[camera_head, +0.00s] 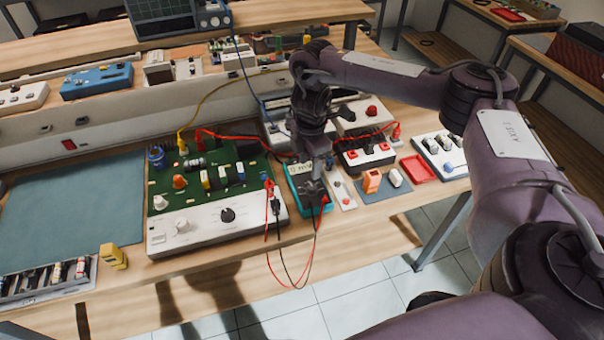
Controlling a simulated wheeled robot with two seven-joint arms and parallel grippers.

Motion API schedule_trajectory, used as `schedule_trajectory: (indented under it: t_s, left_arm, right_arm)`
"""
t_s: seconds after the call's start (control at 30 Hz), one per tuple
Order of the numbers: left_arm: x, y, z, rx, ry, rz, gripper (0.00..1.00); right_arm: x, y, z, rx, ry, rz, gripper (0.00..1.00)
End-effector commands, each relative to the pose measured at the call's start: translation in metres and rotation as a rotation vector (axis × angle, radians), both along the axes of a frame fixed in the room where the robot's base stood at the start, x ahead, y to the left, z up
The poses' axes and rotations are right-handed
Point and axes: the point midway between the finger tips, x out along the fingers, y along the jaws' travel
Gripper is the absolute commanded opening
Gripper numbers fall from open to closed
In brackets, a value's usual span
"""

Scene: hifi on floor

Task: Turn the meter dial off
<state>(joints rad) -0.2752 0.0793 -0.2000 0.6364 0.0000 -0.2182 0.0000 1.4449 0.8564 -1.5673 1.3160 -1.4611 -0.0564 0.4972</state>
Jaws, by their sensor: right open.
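The meter (292,181) is a small teal handheld unit with a pale display, lying on the workbench right of a green circuit board. Red and black leads run from its lower end. My right gripper (314,187) points down over the meter's lower half, with its fingers at or just above the face. It is open. The gripper hides the meter's dial, so the dial's setting does not show. I cannot tell whether the fingers touch the dial. My left gripper is not in view.
The green circuit board (210,178) with knobs stands close left of the meter. Loose leads (268,250) hang over the bench's front edge. A switch box (364,152), an orange block (371,181) and a red tray (418,168) lie to the right. A blue-grey mat (75,215) lies left.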

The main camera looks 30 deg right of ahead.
Motion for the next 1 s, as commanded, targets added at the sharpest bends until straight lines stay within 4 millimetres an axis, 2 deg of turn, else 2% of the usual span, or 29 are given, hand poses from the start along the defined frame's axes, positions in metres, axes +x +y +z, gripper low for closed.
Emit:
schedule_trajectory:
  t_s: [0.07,0.13,0.3,0.43,0.57,0.7,0.83,1.0]
  left_arm:
    - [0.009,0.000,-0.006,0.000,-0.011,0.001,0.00]
    - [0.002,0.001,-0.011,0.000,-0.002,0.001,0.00]
    - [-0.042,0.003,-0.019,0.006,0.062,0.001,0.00]
    - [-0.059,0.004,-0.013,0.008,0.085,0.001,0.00]
    - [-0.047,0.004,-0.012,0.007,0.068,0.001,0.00]
    - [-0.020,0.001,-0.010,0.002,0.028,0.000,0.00]
    - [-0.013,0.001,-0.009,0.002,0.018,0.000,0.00]
    - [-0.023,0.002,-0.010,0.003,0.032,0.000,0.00]
  right_arm:
    - [-0.002,0.000,-0.015,0.000,0.005,0.000,0.46]
    - [-0.002,0.000,-0.027,0.001,0.006,-0.002,0.46]
    - [-0.003,0.000,-0.053,0.000,0.006,0.000,0.46]
    - [-0.002,0.001,-0.064,0.000,0.003,0.002,0.46]
    - [-0.002,0.001,-0.072,0.000,0.002,0.002,0.46]
    - [-0.002,0.001,-0.074,0.000,0.001,0.002,0.46]
    - [-0.002,0.001,-0.074,0.000,0.001,0.002,0.45]
    - [-0.002,0.001,-0.074,0.000,0.001,0.002,0.22]
